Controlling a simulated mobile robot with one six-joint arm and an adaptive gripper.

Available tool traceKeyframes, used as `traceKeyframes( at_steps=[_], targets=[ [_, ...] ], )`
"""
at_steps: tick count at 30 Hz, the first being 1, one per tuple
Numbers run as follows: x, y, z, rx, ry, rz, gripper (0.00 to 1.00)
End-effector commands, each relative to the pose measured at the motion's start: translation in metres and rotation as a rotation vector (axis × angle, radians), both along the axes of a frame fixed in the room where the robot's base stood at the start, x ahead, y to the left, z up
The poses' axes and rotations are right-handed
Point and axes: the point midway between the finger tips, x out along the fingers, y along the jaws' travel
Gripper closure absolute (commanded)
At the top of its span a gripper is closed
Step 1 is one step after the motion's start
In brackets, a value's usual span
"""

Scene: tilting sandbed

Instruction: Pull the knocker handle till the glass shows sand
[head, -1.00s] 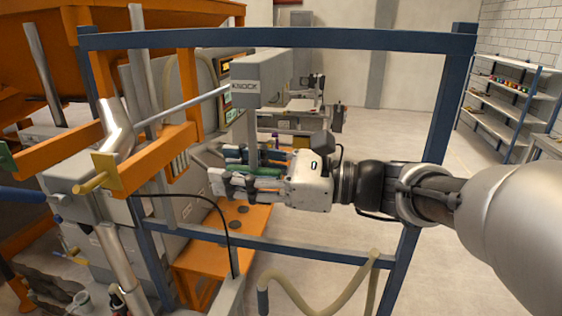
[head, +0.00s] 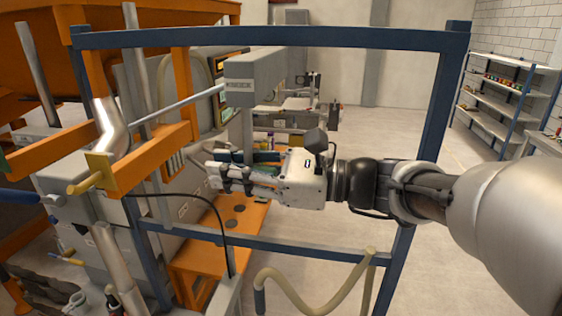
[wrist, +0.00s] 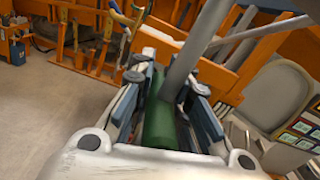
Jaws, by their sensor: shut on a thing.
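The knocker (head: 253,82) is a grey box hanging at the upper middle of the head view, with a long thin rod running left from it to the bent metal pipe (head: 112,128). A grey bar (head: 248,128) drops from the box to my gripper (head: 226,172). In the wrist view, the green knocker handle (wrist: 158,122) lies lengthwise between the fingers of my gripper (wrist: 166,98), which is shut on it. The grey bar (wrist: 184,76) rises beside the green grip. In the head view the fingers hide most of the handle. I cannot clearly make out the glass or any sand in it.
A blue frame (head: 270,37) surrounds the knocker and my arm reaches through it. An orange bench (head: 215,245) stands below the gripper. A beige hose (head: 310,275) hangs on the lower rail.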

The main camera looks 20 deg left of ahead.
Motion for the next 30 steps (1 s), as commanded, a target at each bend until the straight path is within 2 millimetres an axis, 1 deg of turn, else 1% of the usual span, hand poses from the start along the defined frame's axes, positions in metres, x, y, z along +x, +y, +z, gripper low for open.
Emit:
traceKeyframes(
  at_steps=[11, 14, 21, 24, 30],
  targets=[
    [0.000, 0.000, -0.001, -0.001, -0.001, 0.000, 1.00],
    [0.000, 0.000, -0.009, -0.001, 0.000, 0.000, 1.00],
    [0.000, 0.000, -0.049, -0.003, 0.002, -0.001, 1.00],
    [0.000, 0.000, -0.054, -0.004, 0.001, 0.000, 1.00],
    [0.000, 0.000, -0.053, -0.009, 0.003, 0.000, 1.00]
  ],
)
